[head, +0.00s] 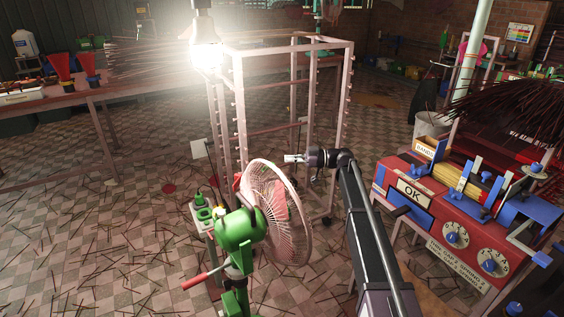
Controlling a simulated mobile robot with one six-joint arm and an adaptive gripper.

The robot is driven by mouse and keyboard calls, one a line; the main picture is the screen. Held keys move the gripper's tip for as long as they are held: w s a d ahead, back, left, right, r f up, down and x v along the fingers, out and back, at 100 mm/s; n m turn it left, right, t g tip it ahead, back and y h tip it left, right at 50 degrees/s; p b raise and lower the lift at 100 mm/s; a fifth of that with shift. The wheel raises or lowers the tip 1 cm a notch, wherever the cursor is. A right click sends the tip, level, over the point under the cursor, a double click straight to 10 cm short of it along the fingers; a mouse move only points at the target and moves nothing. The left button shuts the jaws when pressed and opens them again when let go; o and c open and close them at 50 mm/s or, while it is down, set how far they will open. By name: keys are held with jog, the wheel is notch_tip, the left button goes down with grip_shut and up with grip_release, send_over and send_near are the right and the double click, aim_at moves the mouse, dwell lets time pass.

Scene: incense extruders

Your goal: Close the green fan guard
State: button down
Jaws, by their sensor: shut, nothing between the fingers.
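The green fan (238,232) stands on its post in the lower middle of the head view, with a red handle sticking out to the lower left. Its round pale wire guard (285,225) faces right, away from the green motor housing, and reddish parts show through the wires. I cannot tell whether the guard is swung out or seated. My gripper (289,158) points left and is shut and empty. In the picture it sits just above and right of the guard's top rim; whether it touches the rim is not clear.
A pale metal rack frame (240,120) stands behind the fan. A red machine (415,195) with blue knobs and an OK label stands to the right of my arm. A long table (60,100) is at the left. Thin sticks litter the checkered floor (110,235).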

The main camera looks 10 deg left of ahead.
jog(key=shift+w+d, duration=1.5)
jog(key=shift+w, duration=0.15)
jog(key=s+d+f+m+t+h, duration=0.2)
jog(key=s+d+f+m+h, duration=0.35)
jog(key=s+d+f, duration=0.35)
jog(key=s+d+f+m+t+h, duration=0.1)
jog(key=s+d+f+m+h, duration=0.4)
jog(key=s, duration=0.6)
jog(key=s+d+f+m+t+h, duration=0.1)
jog(key=s+d+f+m+h, duration=0.1)
jog(key=s+d+m+h, duration=0.45)
jog(key=s+d+f+m+h, duration=0.1)
jog(key=s+d+f+m, duration=0.25)
jog(key=s+d, duration=0.6)
notch_tip(320, 180, up, 20)
jog(key=w+d+p, duration=0.1)
jog(key=w+p, duration=0.1)
jog(key=p, duration=1.7)
jog(key=shift+s+d+f, duration=0.1)
jog(key=shift+s+f, duration=0.05)
